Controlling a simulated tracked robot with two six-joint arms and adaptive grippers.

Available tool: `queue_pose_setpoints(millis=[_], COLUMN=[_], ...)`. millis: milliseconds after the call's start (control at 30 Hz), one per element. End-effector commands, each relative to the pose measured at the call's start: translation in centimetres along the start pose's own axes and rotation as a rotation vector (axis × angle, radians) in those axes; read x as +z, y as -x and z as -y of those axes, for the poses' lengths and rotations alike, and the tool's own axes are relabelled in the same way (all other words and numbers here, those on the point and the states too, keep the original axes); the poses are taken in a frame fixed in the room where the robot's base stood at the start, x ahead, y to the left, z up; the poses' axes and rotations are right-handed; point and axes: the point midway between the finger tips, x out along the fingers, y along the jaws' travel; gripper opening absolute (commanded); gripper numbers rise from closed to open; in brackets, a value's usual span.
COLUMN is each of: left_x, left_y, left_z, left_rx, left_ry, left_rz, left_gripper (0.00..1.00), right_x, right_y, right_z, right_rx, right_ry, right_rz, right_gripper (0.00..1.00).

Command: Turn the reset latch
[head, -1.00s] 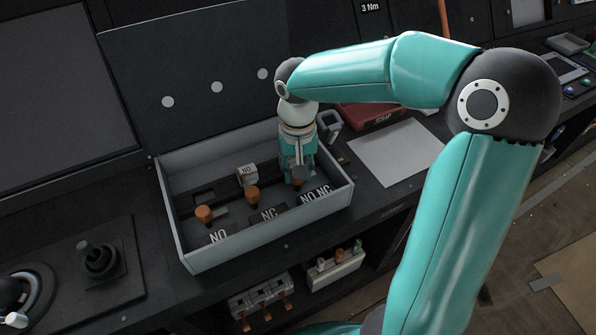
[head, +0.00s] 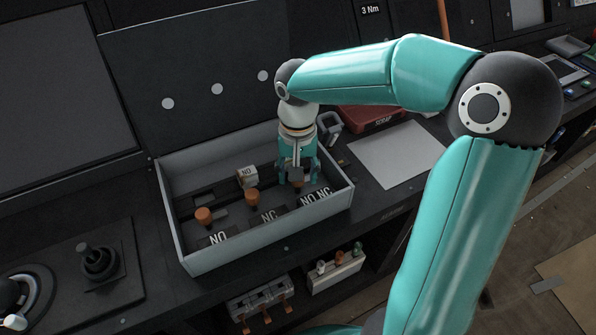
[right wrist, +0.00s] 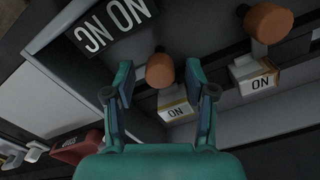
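Three orange knobs stand in a row in an open grey box: left (head: 204,215), middle (head: 252,194) and right (head: 297,180). Which one is the reset latch is not marked. My right gripper (head: 297,181) points down at the right knob, largely covering it in the head view. In the right wrist view, the open fingers (right wrist: 159,88) stand either side of that orange knob (right wrist: 160,70), with gaps visible. A white block marked NO (right wrist: 175,107) lies beside this knob. Another NO block (head: 247,175) is beside the middle knob. My left gripper is not in view.
The box wall (head: 268,236) surrounds the knobs, with dark label plates (head: 268,215) in front of them. A dark upright panel (head: 200,60) stands behind. A red SCRAP box (head: 372,117) and a white sheet (head: 396,152) lie to the right. A joystick (head: 98,260) is at left.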

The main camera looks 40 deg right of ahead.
Motion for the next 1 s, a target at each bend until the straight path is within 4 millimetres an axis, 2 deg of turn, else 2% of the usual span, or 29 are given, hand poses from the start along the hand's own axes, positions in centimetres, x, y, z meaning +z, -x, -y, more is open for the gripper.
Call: queue_pose_setpoints(millis=[200,367,800,1000], left_x=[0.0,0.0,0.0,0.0], left_y=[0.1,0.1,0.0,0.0], left_z=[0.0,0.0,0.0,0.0], left_rx=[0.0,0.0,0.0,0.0], left_ry=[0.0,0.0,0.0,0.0], left_rz=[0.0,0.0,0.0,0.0], left_gripper=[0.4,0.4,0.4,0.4], right_x=[0.0,-0.1,-0.1,0.0], right_y=[0.2,1.6,9.8,11.7], right_z=[0.0,0.0,0.1,0.1], right_rx=[0.001,0.0,-0.003,0.0], right_ry=[0.001,0.001,0.002,0.002], right_rz=[0.0,-0.002,-0.003,0.0], right_gripper=[0.55,0.55,0.55,0.55])
